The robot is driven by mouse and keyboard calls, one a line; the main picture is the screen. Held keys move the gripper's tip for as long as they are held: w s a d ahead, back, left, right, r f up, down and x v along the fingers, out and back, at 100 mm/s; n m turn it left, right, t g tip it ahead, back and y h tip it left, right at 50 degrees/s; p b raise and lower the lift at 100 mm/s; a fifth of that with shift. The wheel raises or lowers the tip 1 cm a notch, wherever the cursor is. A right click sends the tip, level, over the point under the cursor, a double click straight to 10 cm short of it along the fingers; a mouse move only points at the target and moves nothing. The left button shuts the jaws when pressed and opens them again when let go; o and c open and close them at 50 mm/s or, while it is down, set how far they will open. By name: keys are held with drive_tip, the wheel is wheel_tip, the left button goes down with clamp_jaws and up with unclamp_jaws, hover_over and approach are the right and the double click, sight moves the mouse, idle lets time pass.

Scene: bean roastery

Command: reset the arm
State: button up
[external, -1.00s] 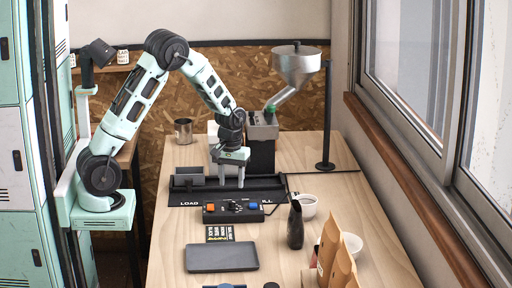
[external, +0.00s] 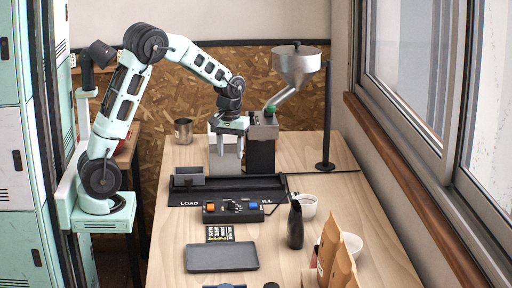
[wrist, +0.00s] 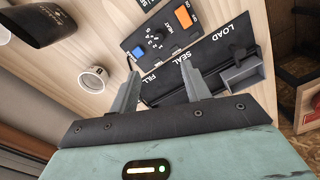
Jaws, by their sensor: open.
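My gripper (external: 229,146) hangs above the back of the black mat marked LOAD and SEAL (external: 262,196) on the table. Its two grey fingers point down, stand apart and hold nothing. In the wrist view my gripper (wrist: 163,92) is open, with bare mat and table between and beyond the fingers. My arm arches from its mount at the left over to the table's back. A control box (external: 232,211) with an orange and a blue button lies in front of the mat; it also shows in the wrist view (wrist: 162,35).
A metal hopper (external: 297,66) stands at the back beside my gripper, with a dark post (external: 326,110) to its right. The window is at right.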

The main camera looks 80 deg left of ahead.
drive_tip(key=s+d+f+m, duration=0.1)
drive_tip(key=s+d+m, duration=0.1)
drive_tip(key=s, duration=0.8)
drive_tip(key=s+d+f+m, duration=0.1)
drive_tip(key=s+d+m, duration=0.2)
drive_tip(key=s, duration=0.8)
drive_tip(key=shift+d+f+m+y, duration=0.15)
drive_tip(key=shift+d+m+y, duration=0.15)
drive_tip(key=shift+m, duration=0.1)
